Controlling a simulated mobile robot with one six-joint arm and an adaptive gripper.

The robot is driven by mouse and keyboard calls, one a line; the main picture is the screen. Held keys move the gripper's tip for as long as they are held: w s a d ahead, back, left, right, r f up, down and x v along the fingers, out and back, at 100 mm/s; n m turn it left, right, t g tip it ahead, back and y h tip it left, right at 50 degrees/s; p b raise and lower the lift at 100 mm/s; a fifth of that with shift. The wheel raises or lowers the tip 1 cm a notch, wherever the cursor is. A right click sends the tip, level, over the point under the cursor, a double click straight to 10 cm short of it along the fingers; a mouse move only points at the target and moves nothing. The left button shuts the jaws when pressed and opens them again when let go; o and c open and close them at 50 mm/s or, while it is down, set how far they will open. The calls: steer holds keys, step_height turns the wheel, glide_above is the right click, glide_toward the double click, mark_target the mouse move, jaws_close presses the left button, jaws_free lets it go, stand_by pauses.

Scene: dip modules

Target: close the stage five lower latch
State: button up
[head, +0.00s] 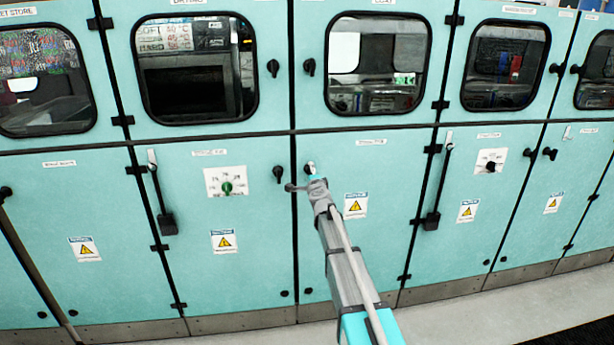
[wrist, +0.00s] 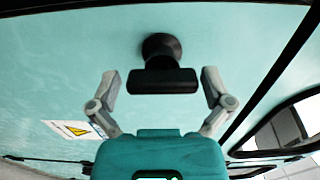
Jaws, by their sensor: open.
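The latch (wrist: 163,82) is a black round knob with a wide black bar on a teal door panel. In the wrist view its bar lies level across the picture, between the two grey fingers of my gripper (wrist: 160,75). The fingers are spread, with a gap on each side of the bar. In the head view my gripper (head: 306,186) is at the upper left of the middle lower door (head: 350,240), and it mostly hides the latch there. The panel labels are too small to read, so I cannot confirm the stage number.
Left of my gripper is another black latch (head: 278,174) and a green knob on a white plate (head: 226,184). Long lever handles (head: 162,192) stand out from the cabinet fronts. A warning label (wrist: 73,129) is on the panel. Floor (head: 480,318) shows at lower right.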

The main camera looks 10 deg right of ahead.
steer(key=shift+s, duration=0.15)
steer(key=s, duration=1.1)
steer(key=shift+s, duration=0.35)
steer(key=shift+a, duration=0.1)
steer(key=s+a+f+n+g+y, duration=0.3)
steer(key=s+a+f+n+g, duration=0.15)
steer(key=s+n, duration=0.25)
steer(key=s+a+f+n+g+y, duration=0.3)
steer(key=s+a+f+n+g, duration=0.15)
steer(key=s+f+n, duration=0.2)
steer(key=s+d+f+n+g+h, duration=0.3)
steer(key=s+f+g, duration=0.25)
steer(key=s, duration=0.55)
steer(key=s+d+f+n+g+h, duration=0.1)
steer(key=s+d+g+h, duration=0.3)
steer(key=s, duration=0.5)
step_height(320, 180, up, 16)
steer(key=y+p, duration=0.1)
steer(key=p, duration=1.6)
steer(key=shift+d, duration=0.25)
steer(key=shift+s+t, duration=0.1)
steer(key=shift+t, duration=0.15)
